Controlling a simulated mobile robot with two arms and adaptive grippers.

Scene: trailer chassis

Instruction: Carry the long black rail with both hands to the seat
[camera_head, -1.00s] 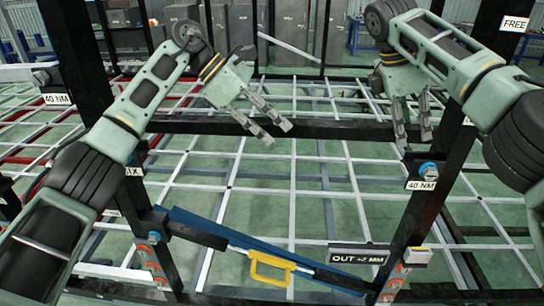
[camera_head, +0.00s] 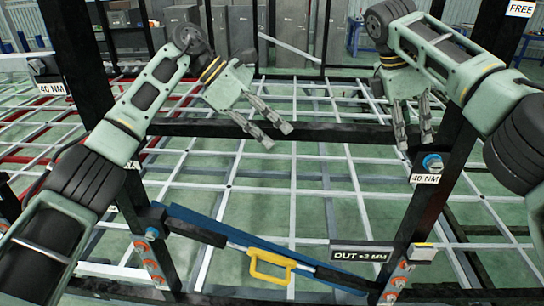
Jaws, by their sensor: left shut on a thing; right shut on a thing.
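A long black rail (camera_head: 330,131) spans the middle of the head view, roughly level, between two black uprights. My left gripper (camera_head: 276,136) is shut on the rail left of its middle, with its fingers slanting down across it. My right gripper (camera_head: 414,142) is shut on the rail near its right part, with its fingers pointing down. The rail's ends lie close to the uprights in the picture, but I cannot tell whether they touch. The exact contact between fingers and rail is hard to see. I cannot make out which part is the seat.
The left upright (camera_head: 72,52) and right upright (camera_head: 425,222) carry labels and bolts. A blue strip (camera_head: 196,220) and a bar with a yellow handle (camera_head: 268,277) cross below. A sign (camera_head: 361,254) reads OUT +3 MM. A pale grid (camera_head: 292,190) lies beneath, with cabinets behind.

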